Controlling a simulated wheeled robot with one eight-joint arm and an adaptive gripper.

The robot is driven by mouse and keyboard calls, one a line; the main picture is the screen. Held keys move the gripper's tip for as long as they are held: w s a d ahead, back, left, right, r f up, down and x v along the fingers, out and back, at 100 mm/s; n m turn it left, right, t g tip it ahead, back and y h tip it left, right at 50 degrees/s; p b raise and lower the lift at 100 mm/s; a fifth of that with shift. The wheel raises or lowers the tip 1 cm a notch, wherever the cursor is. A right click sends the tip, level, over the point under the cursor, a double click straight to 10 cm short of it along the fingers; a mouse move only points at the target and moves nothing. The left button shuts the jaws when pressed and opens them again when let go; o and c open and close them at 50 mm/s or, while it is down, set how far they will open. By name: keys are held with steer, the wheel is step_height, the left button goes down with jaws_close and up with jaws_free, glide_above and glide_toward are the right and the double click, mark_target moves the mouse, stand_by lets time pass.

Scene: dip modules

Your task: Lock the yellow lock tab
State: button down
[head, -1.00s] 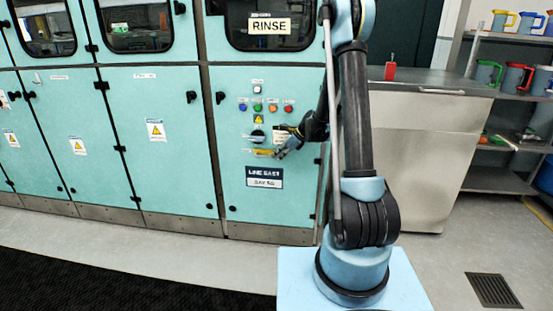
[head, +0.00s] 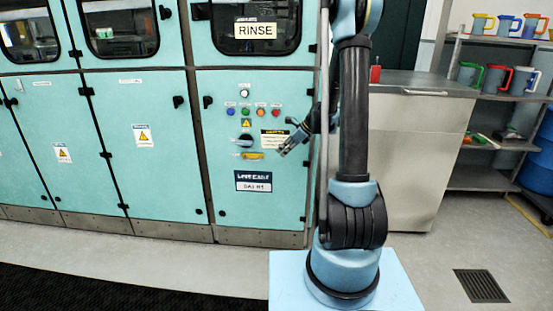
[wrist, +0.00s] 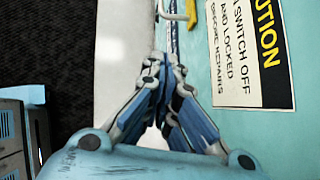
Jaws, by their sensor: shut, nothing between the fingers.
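The yellow lock tab (head: 252,156) is on the teal cabinet door, just below a dark rotary switch (head: 246,141). In the wrist view part of the yellow tab (wrist: 190,14) shows at the top edge, beyond my fingertips. My gripper (head: 282,152) is to the right of the tab, apart from it, in front of the door. In the wrist view my gripper's fingers (wrist: 167,58) are together with nothing between them. I cannot tell from these frames whether the tab is locked.
A yellow caution label (head: 275,138) is beside the switch. Coloured buttons (head: 253,112) sit above, and a dark sign (head: 253,181) below. A steel counter (head: 415,150) stands to the right of my arm. The floor before the cabinets is clear.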

steer(key=v, duration=0.3)
steer(key=shift+d+r, duration=0.15)
steer(key=shift+r, duration=0.1)
steer(key=s+d+r+n+h, duration=0.25)
steer(key=s+n, duration=0.25)
steer(key=s, duration=0.6)
steer(key=s+d+r+n+h, duration=0.15)
steer(key=s+r+n, duration=0.35)
steer(key=s, duration=0.5)
steer(key=s+d+f+n+h, duration=0.1)
steer(key=s+d+f+n, duration=0.2)
steer(key=s+n, duration=0.3)
steer(key=s+d+f+n+h, duration=0.2)
steer(key=s+d+f+n, duration=0.1)
steer(key=s, duration=1)
steer(key=d+n, duration=0.1)
steer(key=n, duration=0.1)
steer(key=shift+d+n+h, duration=0.25)
steer(key=shift+n+h, duration=0.05)
steer(key=shift+n, duration=0.1)
